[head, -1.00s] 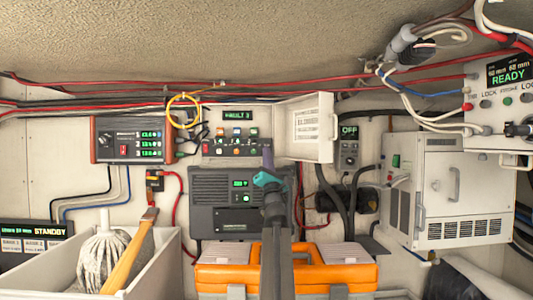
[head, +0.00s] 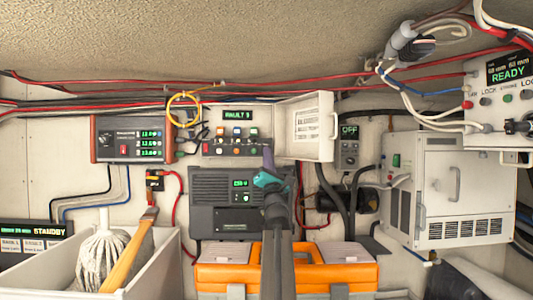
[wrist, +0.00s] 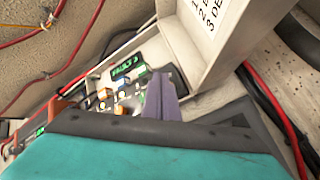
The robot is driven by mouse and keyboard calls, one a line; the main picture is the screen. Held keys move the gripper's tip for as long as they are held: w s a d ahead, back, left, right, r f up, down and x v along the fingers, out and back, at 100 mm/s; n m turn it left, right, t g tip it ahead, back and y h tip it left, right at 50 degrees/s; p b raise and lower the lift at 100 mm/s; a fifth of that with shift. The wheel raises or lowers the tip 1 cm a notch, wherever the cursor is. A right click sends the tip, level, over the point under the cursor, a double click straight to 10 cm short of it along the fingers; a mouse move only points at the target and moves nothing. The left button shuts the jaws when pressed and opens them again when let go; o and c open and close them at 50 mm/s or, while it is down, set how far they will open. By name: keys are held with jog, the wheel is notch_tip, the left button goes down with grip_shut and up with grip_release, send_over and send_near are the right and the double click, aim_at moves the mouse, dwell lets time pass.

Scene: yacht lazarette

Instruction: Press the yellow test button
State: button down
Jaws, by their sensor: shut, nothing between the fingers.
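A small button panel (head: 207,150) with a green FAULT display (head: 236,115) is on the back wall. It carries several small coloured buttons, too small to read their labels; a yellow-orange one (wrist: 122,94) shows in the wrist view. My gripper (head: 267,158) is just right of the panel's lower right corner in the head view, its purple fingers pointing up. In the wrist view the purple fingers (wrist: 160,97) are together and empty, covering the panel's right part. I cannot tell whether they touch it.
An open white cover (head: 305,120) with printed text stands right of the panel. A yellow cable loop (head: 184,111) hangs left of it. A dark grey unit (head: 212,187) and an orange toolbox (head: 225,275) are below. Red cables (head: 120,85) run above.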

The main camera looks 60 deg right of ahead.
jog(key=shift+s+a+b, duration=0.25)
jog(key=shift+s+a, duration=0.45)
jog(key=shift+a, duration=0.25)
jog(key=shift+s+a+b, duration=0.25)
jog(key=shift+s+a, duration=0.4)
jog(key=shift+a, duration=0.25)
